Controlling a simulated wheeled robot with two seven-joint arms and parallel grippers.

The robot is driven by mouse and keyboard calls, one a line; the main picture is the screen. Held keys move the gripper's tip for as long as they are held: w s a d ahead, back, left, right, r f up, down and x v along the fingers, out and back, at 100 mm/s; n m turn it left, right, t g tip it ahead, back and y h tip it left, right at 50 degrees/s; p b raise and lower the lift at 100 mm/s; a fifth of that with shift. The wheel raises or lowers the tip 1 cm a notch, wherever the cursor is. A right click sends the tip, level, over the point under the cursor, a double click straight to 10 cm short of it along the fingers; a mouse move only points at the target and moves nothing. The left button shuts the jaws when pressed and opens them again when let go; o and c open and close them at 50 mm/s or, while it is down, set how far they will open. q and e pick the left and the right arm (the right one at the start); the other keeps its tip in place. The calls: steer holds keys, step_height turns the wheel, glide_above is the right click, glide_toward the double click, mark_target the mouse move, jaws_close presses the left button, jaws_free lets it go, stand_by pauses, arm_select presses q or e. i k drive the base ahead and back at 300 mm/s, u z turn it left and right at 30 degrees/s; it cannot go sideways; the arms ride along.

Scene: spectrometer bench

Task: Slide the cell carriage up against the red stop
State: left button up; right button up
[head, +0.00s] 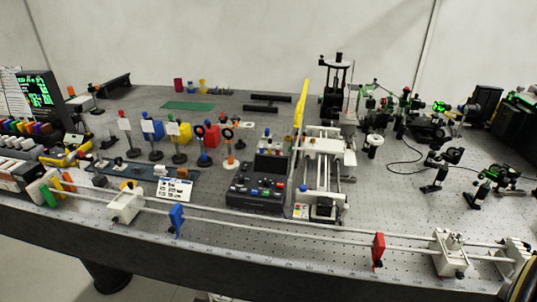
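Two pale rails run along the front of the bench. A red stop (378,249) stands upright on them right of centre, and a blue stop (177,220) stands upright further left. A white block with fittings on top (450,252) sits on the rails to the right of the red stop, with a clear gap between them. Another white block (125,203) sits on the rails to the left of the blue stop. I cannot tell by labels which block is the cell carriage. Neither gripper can be made out in the head view.
A control box (257,185) with coloured buttons and a white slide stage (327,165) stand behind the rails. The perforated bench top behind the red stop is clear.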

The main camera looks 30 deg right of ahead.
mark_target(454, 257)
steer(key=z, duration=1.85)
steer(key=k, duration=1.2)
steer(key=z, duration=0.7)
steer(key=i, duration=1.55)
steer(key=u, duration=0.8)
